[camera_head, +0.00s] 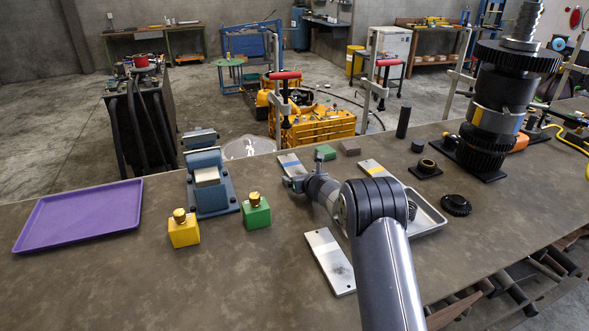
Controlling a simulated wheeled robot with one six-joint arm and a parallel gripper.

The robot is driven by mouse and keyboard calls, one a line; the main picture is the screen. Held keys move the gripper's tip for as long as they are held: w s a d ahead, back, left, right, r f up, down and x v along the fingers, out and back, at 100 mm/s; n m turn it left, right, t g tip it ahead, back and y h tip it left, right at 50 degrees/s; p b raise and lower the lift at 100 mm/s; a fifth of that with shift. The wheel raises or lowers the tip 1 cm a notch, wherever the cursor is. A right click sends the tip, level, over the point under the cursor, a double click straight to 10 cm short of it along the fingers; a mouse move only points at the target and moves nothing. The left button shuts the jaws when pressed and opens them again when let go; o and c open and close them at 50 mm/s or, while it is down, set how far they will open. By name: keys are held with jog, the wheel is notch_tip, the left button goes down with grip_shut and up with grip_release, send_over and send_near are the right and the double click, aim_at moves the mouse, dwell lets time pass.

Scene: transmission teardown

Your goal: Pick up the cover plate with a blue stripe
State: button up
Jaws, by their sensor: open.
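The cover plate with a blue stripe (290,161) is a flat grey plate lying on the workbench, just beyond my gripper. Its near end is partly hidden by the gripper. My gripper (303,170) is open and sits close to this plate's near right side. I see nothing held between the jaws. From this view I cannot tell its height above the plate or whether it touches it.
A plate with a yellow stripe (371,167) lies to the right, and a plain-looking plate (325,252) lies nearer. A green block (326,152), a brown block (350,147) and a metal tray (433,222) are close by.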

jog(key=shift+c, duration=0.3)
jog(key=c, duration=1.4)
jog(key=shift+r, duration=0.15)
jog(key=shift+c, duration=0.3)
